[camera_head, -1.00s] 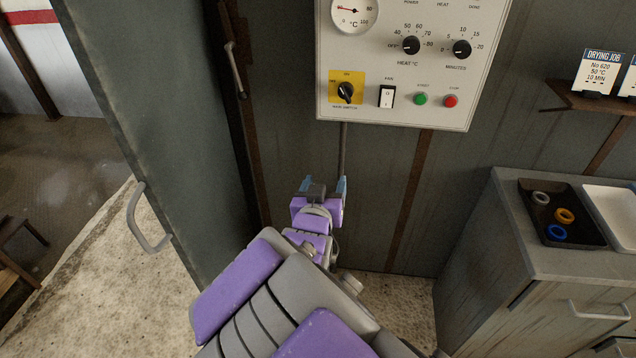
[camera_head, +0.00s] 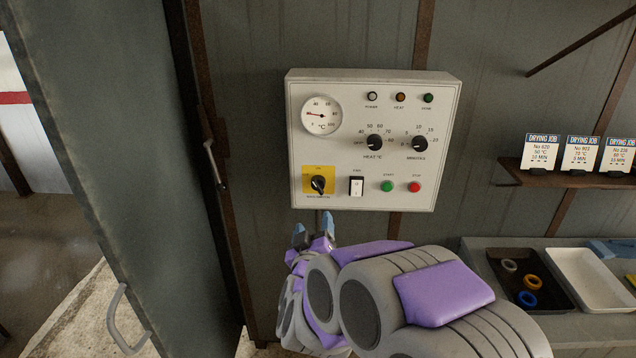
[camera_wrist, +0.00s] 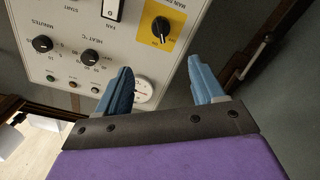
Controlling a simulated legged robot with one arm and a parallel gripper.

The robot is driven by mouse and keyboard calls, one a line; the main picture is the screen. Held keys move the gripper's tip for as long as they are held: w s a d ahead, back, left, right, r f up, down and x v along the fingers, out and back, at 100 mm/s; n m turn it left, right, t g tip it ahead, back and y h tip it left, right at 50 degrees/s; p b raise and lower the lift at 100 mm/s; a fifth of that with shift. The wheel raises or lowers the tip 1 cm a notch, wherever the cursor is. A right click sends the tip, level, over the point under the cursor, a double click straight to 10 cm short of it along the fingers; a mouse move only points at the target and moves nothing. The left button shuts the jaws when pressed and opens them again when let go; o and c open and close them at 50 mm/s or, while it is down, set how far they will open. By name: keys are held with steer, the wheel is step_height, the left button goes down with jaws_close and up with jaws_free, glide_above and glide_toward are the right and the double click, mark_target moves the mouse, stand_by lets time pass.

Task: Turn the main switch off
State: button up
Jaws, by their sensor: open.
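The main switch (camera_head: 318,184) is a black rotary knob on a yellow plate at the lower left of the white control panel (camera_head: 300,150). In the wrist view the knob (camera_wrist: 161,29) and its yellow plate appear upside down, beyond and between my fingers. My gripper (camera_head: 313,228) is open and empty, just below the switch in the head view, with its blue fingertips near the panel's lower edge. The wrist view shows both blue fingers (camera_wrist: 163,85) spread apart. They appear clear of the knob.
The panel also has a fan rocker (camera_head: 356,186), a green start button (camera_head: 387,186), a red stop button (camera_head: 414,187) and two dials. A grey door (camera_head: 90,150) stands at the left. A counter with a black tray (camera_head: 500,290) and white tray (camera_head: 590,278) is at right.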

mark_target(317, 188)
steer(key=shift+w+d+b, duration=0.2)
steer(key=shift+w+b, duration=1.45)
steer(key=shift+w, duration=7)
steer(key=shift+a, duration=0.1)
steer(key=shift+a+f, duration=0.1)
steer(key=c, duration=1)
